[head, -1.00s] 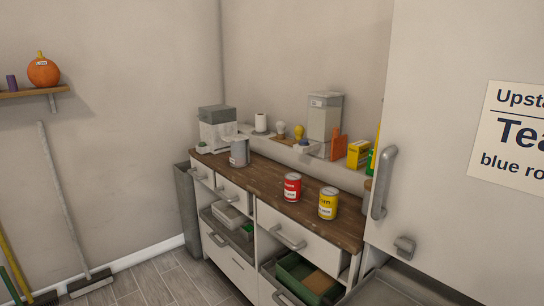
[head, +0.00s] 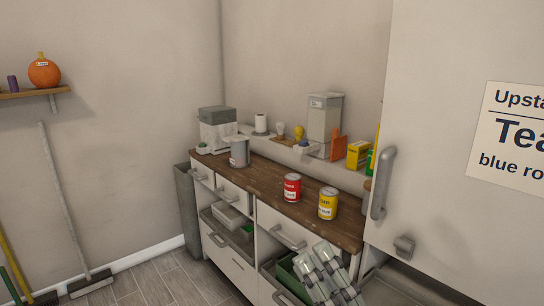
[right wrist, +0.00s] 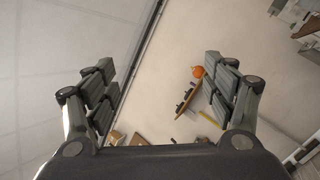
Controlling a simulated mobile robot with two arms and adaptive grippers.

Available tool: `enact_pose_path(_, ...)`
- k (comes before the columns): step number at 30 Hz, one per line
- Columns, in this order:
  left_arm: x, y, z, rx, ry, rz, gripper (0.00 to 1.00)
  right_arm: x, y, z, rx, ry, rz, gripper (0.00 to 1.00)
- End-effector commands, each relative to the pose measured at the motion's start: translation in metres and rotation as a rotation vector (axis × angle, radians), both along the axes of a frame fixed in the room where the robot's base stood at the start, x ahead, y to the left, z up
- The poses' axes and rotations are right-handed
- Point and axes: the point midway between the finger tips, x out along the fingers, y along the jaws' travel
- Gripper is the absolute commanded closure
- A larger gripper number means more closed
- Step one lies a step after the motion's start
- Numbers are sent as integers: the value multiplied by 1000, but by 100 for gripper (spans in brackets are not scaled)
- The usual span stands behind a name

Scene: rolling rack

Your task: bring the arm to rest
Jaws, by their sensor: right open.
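My right gripper (head: 322,268) shows at the bottom of the head view, pale grey, its fingers pointing up in front of the lower shelves of the counter unit. In the right wrist view its two fingers (right wrist: 158,75) stand wide apart with nothing between them. My left gripper is in neither view.
A wooden counter (head: 265,190) carries a red can (head: 292,187), a yellow can (head: 328,203) and a grey pitcher (head: 238,152). A green bin (head: 285,270) sits below, partly hidden by my gripper. A white door panel (head: 450,220) with a handle stands at right. Brooms lean left.

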Motion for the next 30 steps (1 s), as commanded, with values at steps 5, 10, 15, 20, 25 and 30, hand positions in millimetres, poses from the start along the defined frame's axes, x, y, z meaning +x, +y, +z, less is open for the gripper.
enact_pose_path(5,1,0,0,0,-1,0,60,48,-81,-72,430,467,-152,23)
enact_pose_path(10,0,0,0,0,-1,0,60,47,-138,-183,823,904,-329,23)
enact_pose_path(15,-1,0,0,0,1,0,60,-4,-162,-293,1160,1297,-539,23)
enact_pose_path(20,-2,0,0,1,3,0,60,-66,-161,-359,1372,1569,-722,23)
enact_pose_path(25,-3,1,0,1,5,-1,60,-130,-151,-399,1522,1790,-898,23)
enact_pose_path(30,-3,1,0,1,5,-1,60,-149,-144,-435,1567,1881,-986,23)
